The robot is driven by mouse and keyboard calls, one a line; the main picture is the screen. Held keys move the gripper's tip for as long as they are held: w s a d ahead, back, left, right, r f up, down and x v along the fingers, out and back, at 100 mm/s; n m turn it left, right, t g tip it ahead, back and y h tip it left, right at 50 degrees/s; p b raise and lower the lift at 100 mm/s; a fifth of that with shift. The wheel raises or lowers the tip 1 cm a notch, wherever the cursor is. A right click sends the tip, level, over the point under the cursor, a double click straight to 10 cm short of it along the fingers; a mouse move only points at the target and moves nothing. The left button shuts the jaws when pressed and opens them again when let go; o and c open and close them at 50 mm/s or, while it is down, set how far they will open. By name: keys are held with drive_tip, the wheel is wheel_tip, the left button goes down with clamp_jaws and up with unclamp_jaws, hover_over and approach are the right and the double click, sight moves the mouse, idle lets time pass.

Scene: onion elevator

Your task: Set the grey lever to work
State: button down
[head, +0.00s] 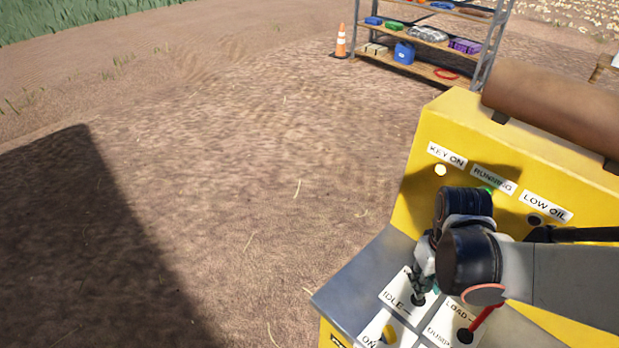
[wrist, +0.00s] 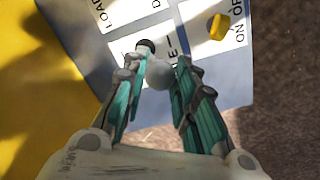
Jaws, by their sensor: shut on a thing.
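The grey lever shows in the wrist view as a pale grey ball knob (wrist: 158,76) between my gripper's fingertips (wrist: 164,78). My gripper is shut on this knob. In the head view my gripper (head: 424,278) is above the white plate (head: 397,291) marked IDLE on the sloped grey panel. The lever's dark foot (head: 418,300) shows near the word IDLE. The rest of the lever is mostly hidden by my gripper, and so is the plate's far end. The exact tilt of the lever is hard to tell.
A red lever (head: 483,318) stands on the LOAD–DUMP plate to the right. A yellow knob (head: 389,334) marked ON is nearer the front. The KEY ON lamp (head: 440,170) looks lit, the RUNNING lamp (head: 488,190) green, the LOW OIL lamp (head: 534,220) dark. Open dirt lies left.

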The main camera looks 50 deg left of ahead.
drive_tip(key=shift+a, duration=0.2)
drive_tip(key=shift+w+r, duration=0.2)
drive_tip(key=shift+w, duration=0.55)
drive_tip(key=w+b, duration=0.1)
drive_tip(key=w, duration=0.6)
drive_tip(key=shift+a+f+b, duration=0.25)
drive_tip(key=shift+a+b, duration=0.1)
drive_tip(key=shift+w, duration=0.2)
drive_tip(key=c, duration=1.4)
unclamp_jaws()
drive_tip(key=shift+c, duration=0.2)
drive_tip(key=shift+o, duration=0.8)
drive_tip(key=shift+w+f, duration=0.2)
drive_tip(key=shift+w, duration=0.2)
drive_tip(key=shift+s, duration=0.2)
drive_tip(key=shift+s+r, duration=0.1)
drive_tip(key=shift+r, duration=0.05)
